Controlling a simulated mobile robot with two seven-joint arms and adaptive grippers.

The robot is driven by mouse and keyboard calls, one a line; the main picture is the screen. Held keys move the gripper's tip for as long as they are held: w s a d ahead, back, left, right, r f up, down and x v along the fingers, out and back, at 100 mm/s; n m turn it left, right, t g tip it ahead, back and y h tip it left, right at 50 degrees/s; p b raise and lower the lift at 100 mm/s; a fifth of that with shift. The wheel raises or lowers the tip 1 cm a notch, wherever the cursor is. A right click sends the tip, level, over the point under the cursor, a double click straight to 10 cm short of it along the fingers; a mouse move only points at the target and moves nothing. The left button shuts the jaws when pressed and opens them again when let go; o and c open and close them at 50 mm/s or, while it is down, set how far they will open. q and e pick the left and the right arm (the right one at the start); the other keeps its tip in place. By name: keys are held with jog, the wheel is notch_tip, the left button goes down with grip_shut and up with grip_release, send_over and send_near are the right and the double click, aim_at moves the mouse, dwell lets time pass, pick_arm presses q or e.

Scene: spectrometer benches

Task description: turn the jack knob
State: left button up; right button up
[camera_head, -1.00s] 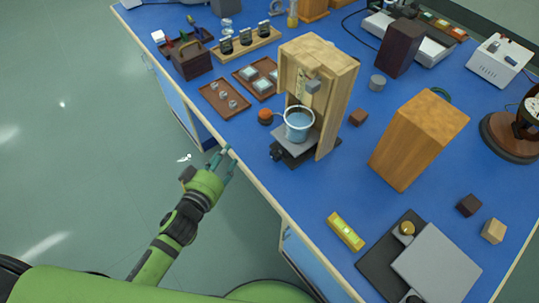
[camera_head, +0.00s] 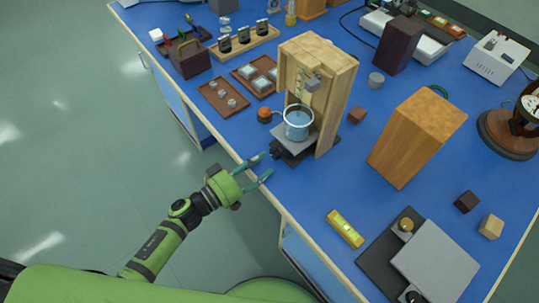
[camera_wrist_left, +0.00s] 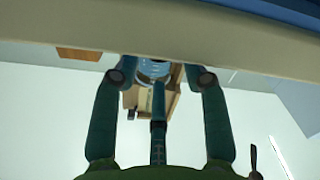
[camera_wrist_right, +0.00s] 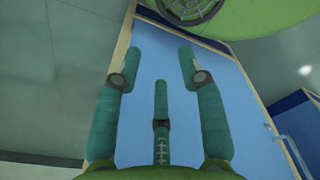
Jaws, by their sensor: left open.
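The jack (camera_head: 292,148) is a small dark stand with a grey top plate, inside the open wooden frame. A glass beaker of blue liquid (camera_head: 298,124) stands on it. Its dark knob (camera_head: 276,151) sticks out toward the bench's front edge. My left gripper (camera_head: 266,165) is open and empty at that edge, its fingertips just short of the knob, with no contact that I can make out. In the left wrist view the open fingers (camera_wrist_left: 160,76) point toward the bench edge and beaker; the knob is not clear there. My right gripper (camera_wrist_right: 160,56) is open and empty, facing a blue cabinet panel.
The wooden frame (camera_head: 341,95) surrounds the jack. An orange-topped round item (camera_head: 264,114) stands left of it, and a small brown block (camera_head: 357,115) right of it. A yellow level (camera_head: 345,229) and a grey plate (camera_head: 436,262) lie nearer the right. The blue bench top (camera_head: 305,190) is bare between.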

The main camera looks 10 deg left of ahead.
aim_at(273, 156)
pick_arm(q)
jog(key=shift+x, duration=1.95)
jog(key=shift+a, duration=0.1)
jog(key=c, duration=0.9)
jog(key=shift+m+p, duration=0.3)
jog(key=shift+m, duration=1.2)
jog(key=o, duration=0.9)
jog(key=v, duration=1.2)
